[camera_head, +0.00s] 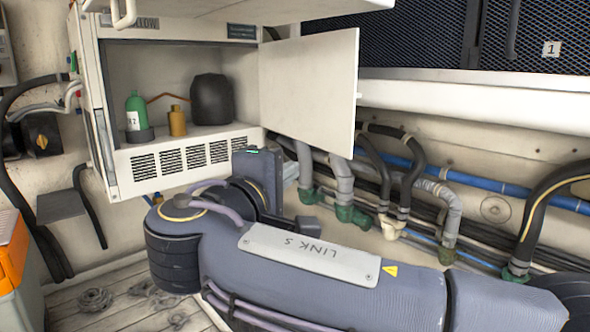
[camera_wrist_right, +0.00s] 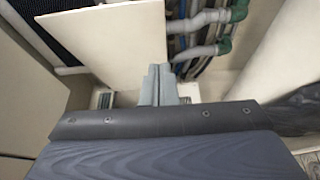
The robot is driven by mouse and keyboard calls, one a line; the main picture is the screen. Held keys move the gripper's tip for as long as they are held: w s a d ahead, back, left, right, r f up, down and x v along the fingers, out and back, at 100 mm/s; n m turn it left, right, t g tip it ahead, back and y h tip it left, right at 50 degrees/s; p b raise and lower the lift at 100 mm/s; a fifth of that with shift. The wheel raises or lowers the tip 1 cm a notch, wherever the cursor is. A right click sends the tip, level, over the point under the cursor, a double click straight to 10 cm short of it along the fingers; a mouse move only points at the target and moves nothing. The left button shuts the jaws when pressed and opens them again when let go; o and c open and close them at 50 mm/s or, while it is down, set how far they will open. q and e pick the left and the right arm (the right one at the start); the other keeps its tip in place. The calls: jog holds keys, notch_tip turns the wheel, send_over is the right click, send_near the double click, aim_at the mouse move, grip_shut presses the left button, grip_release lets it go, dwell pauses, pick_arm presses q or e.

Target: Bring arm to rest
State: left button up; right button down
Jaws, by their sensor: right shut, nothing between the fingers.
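My right arm (camera_head: 330,290) comes in from the lower right and crosses the front of the view, bending at the wrist below an open cabinet. My right gripper (camera_head: 291,170) is mostly hidden behind its own dark hand, just below the cabinet door's lower edge. In the right wrist view its two grey fingers (camera_wrist_right: 158,86) are together with nothing between them. They point toward the area below the open door (camera_wrist_right: 115,45). My left gripper is not in view.
The white wall cabinet (camera_head: 90,100) stands open, its door (camera_head: 308,88) swung out to the right. Inside are a green bottle (camera_head: 136,112), a brass container (camera_head: 177,121) and a black rounded object (camera_head: 211,100). Pipes (camera_head: 345,190) run along the wall. An orange-and-grey box (camera_head: 14,255) stands lower left.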

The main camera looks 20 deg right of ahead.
jog(key=s+d+f+g+y, duration=0.2)
jog(key=s+d+f+y, duration=0.15)
jog(key=f, duration=0.45)
jog(key=s+d+f+m+g+y, duration=0.15)
jog(key=d+f, duration=0.25)
jog(key=f, duration=0.4)
jog(key=s+d+f+g+y, duration=0.3)
jog(key=d+f, duration=0.1)
jog(key=f, duration=0.4)
jog(key=s+a+f+m+y, duration=0.8)
jog(key=s+f+m+y, duration=0.1)
jog(key=s+f, duration=0.2)
jog(key=shift+s+a, duration=0.2)
jog(key=shift+s, duration=0.5)
